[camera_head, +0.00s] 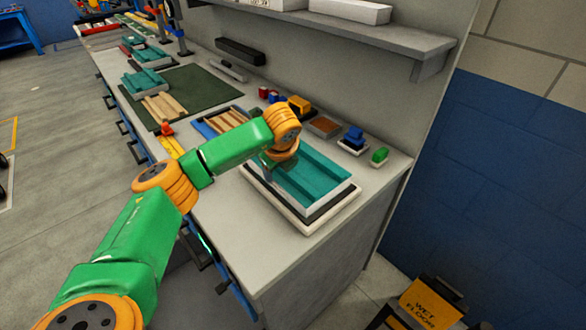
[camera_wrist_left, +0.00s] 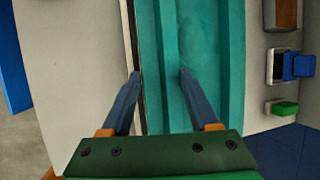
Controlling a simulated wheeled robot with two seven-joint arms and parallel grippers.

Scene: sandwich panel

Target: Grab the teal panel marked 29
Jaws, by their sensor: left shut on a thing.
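The teal panel (camera_head: 312,178) is a long ribbed piece with a white lower layer. It lies on a dark and white tray (camera_head: 312,226) at the near right end of the bench. No number is readable on it. My left gripper (camera_head: 267,173) is low at its left edge. In the left wrist view, the panel (camera_wrist_left: 210,45) runs up the picture. There my left gripper (camera_wrist_left: 160,76) is shut on its raised edge rib, one finger outside the edge and the other on the teal top. My right gripper is not in view.
Other teal panels (camera_head: 145,82) stand farther along the bench. Blue (camera_head: 354,138) and green (camera_head: 379,155) blocks lie close behind the tray, by the wall. A shelf (camera_head: 370,37) overhangs the back. The bench front left of the tray is clear.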

